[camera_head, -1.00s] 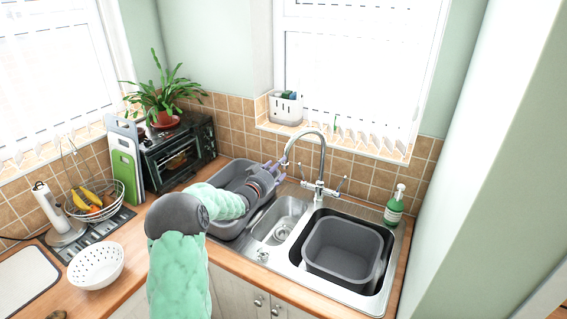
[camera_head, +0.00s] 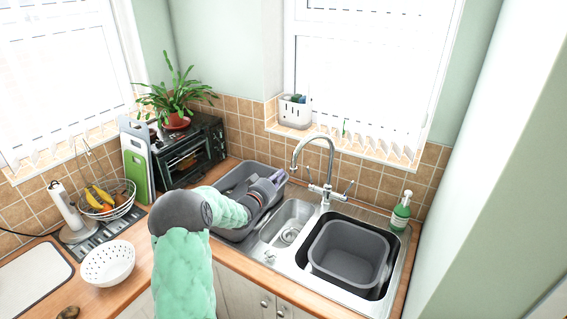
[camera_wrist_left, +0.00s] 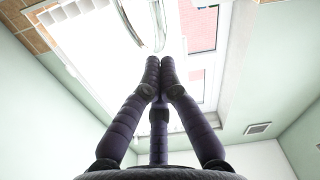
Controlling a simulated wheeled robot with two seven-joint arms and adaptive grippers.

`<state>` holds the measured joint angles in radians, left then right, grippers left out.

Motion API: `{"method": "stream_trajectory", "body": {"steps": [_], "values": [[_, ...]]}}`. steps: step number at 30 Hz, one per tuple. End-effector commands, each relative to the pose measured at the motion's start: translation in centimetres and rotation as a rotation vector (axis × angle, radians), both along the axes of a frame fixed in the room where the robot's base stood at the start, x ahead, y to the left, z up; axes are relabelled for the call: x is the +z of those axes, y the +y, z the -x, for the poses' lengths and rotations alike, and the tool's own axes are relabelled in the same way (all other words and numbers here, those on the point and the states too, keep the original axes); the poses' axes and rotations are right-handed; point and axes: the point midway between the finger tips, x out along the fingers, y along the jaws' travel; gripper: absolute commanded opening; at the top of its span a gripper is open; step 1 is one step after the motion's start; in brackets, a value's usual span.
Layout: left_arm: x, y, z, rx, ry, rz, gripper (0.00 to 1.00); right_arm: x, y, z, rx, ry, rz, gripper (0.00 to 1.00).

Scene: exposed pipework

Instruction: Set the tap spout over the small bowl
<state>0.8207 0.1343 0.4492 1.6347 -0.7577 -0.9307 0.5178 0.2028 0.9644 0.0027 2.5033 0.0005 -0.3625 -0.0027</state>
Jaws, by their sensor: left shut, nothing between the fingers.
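The chrome tap (camera_head: 327,160) stands behind the double sink. Its curved spout arches to the left, and its tip shows against the tiles, up and back from the small bowl (camera_head: 290,222). I cannot tell exactly what lies under the tip. My left gripper (camera_head: 281,176) is shut and empty, just left of and a little below the spout tip, over the grey tub's right end. In the left wrist view the closed fingers (camera_wrist_left: 160,68) point up toward the curved spout (camera_wrist_left: 140,25), with a gap visible. My right gripper is not in view.
A grey basin (camera_head: 348,252) fills the large bowl on the right. A grey tub (camera_head: 236,182) lies left of the small bowl, under my left forearm. A green soap bottle (camera_head: 400,212) stands right of the tap. A white colander (camera_head: 108,264) sits on the left counter.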

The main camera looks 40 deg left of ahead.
Motion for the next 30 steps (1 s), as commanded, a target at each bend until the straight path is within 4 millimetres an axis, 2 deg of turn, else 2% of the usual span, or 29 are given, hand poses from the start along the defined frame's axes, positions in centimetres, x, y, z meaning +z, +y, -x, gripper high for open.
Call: {"method": "stream_trajectory", "body": {"steps": [1, 3, 15, 21, 26, 30], "values": [[1.0, 0.3, -0.4, 0.012, -0.025, 0.091, 0.0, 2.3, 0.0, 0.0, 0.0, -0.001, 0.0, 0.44], [1.2, 0.9, -0.8, 0.035, -0.072, 0.232, 0.0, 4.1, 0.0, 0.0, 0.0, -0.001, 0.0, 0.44], [0.1, 3.5, -1.8, 0.177, -0.367, 0.961, 0.0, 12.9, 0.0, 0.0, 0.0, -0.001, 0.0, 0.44], [-0.9, 4.1, -1.6, 0.22, -0.468, 1.152, 0.0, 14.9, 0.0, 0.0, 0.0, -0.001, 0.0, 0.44], [-1.3, 4.3, -1.7, 0.231, -0.494, 1.196, 0.0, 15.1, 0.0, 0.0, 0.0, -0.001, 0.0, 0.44], [-1.3, 4.9, -2.7, 0.229, -0.495, 1.195, 0.0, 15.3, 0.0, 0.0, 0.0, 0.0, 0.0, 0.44]]}}
